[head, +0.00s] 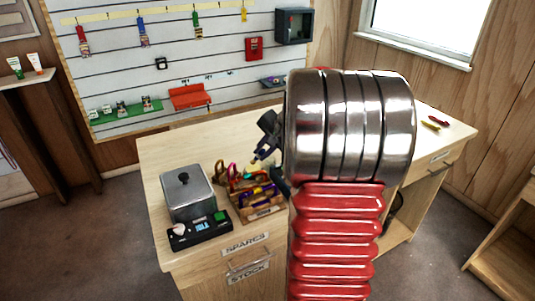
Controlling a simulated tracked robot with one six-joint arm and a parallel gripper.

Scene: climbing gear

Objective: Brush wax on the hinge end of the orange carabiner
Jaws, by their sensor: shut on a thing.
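My gripper (267,138) is dark and small, just left of my arm, over the far right part of a wooden tray (264,213). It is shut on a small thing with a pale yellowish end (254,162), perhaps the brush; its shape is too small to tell. Several coloured carabiners crowd the tray, with orange-brown, red, yellow and purple among them. I cannot tell which is the orange carabiner or where its hinge end lies. A grey lidded pot (187,195) with a black knob, perhaps for wax, stands left of the tray, behind a black unit (201,231) with a lit display.
My arm hides the middle of the wooden desk (163,150). A red and a yellow item (431,126) lie at its far right. Behind stands a slatted wall board (120,60) with hanging gear and a red shelf (192,97). The desk's back left is bare.

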